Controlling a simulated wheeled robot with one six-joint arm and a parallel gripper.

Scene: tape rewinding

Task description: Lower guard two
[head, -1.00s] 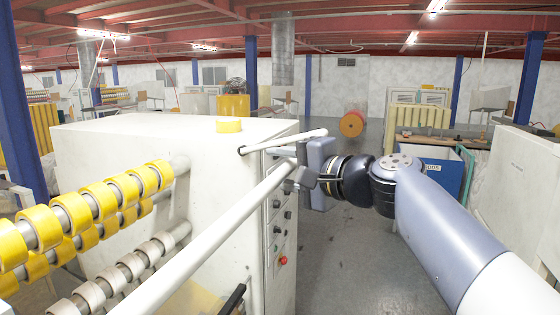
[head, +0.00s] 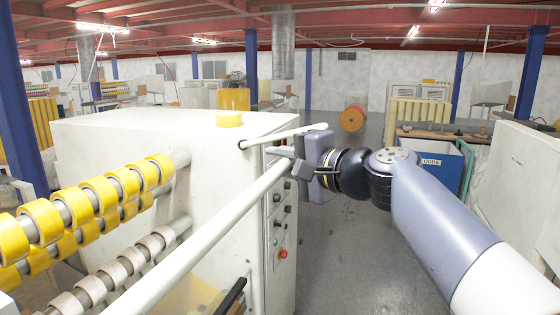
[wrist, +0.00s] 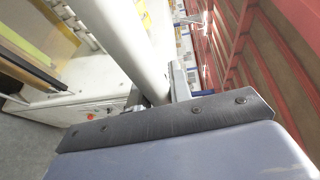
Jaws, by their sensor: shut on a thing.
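The guard is a white tube frame. Its long bar (head: 205,232) runs from the lower left up to my gripper, and a shorter side bar (head: 285,136) leaves the top corner of the machine. My gripper (head: 291,160) is at the far right end of the long bar, in front of the machine's right edge. It is shut on the bar. In the wrist view the bar (wrist: 130,40) comes down between the fingers (wrist: 155,97); the dark gripper plate hides part of the grasp. No label shows which guard this is.
The white machine cabinet (head: 120,135) has a red button (head: 283,254) on its panel. Yellow tape rolls (head: 100,195) sit on shafts at left, with pale rolls (head: 115,270) below. A blue bin (head: 440,170) stands at right. The floor (head: 350,260) between is clear.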

